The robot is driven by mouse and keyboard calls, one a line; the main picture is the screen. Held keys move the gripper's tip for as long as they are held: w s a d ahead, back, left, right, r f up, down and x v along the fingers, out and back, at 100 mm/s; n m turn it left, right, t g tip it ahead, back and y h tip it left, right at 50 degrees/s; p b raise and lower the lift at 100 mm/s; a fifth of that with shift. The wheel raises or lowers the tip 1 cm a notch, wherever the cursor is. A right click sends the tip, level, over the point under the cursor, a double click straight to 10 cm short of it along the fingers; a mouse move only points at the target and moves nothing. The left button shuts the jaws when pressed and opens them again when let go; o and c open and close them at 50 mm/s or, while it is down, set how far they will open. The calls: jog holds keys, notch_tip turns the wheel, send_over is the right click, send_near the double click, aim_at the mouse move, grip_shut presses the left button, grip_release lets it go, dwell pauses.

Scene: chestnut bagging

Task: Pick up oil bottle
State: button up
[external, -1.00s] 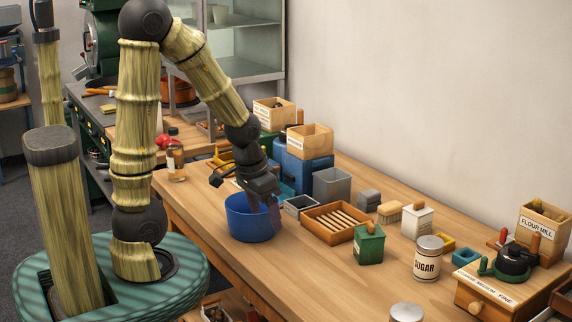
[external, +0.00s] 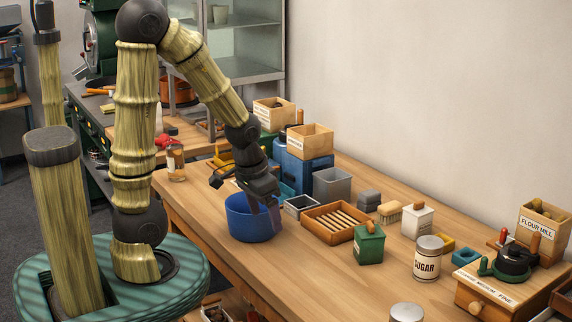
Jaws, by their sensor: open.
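A small amber bottle with a pale label (external: 176,162) stands upright near the left edge of the wooden table; its label is too small to read, so I cannot be sure it is the oil bottle. My gripper (external: 265,208) points down over the blue bowl (external: 247,227), to the right of the amber bottle and well apart from it. It is open. The bowl's inside and part of the fingers are hard to make out, and I see nothing held.
A slatted wooden tray (external: 336,240), green box (external: 369,243), sugar tin (external: 428,259) and grey bin (external: 331,186) stand right of the bowl. A flour mill (external: 515,262) is at far right. The table's front middle is clear.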

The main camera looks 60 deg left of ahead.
jog(key=w+a+n+t+h+p, duration=0.35)
jog(key=w+a+n+h, duration=0.6)
jog(key=n, duration=0.65)
jog(key=s+a+n+t+y+p, duration=0.1)
jog(key=a+n+t+p, duration=0.45)
jog(key=a, duration=1.05)
jog(key=s+a+f+n+t+y, duration=0.15)
jog(key=s+a+n, duration=0.25)
jog(key=a, duration=0.4)
jog(key=s+a+f+n+t+y, duration=0.1)
jog(key=s+a+n+t+y, duration=0.15)
jog(key=a+n, duration=0.35)
jog(key=s+a+f+n+t+y+p, duration=0.1)
jog(key=s+a+f+n+y, duration=0.3)
jog(key=s+a, duration=0.9)
jog(key=s+n+y+p, duration=0.1)
jog(key=s+n+y, duration=0.2)
jog(key=y, duration=0.2)
jog(key=shift+a+f+t, duration=0.15)
jog(key=shift+a+t, duration=0.25)
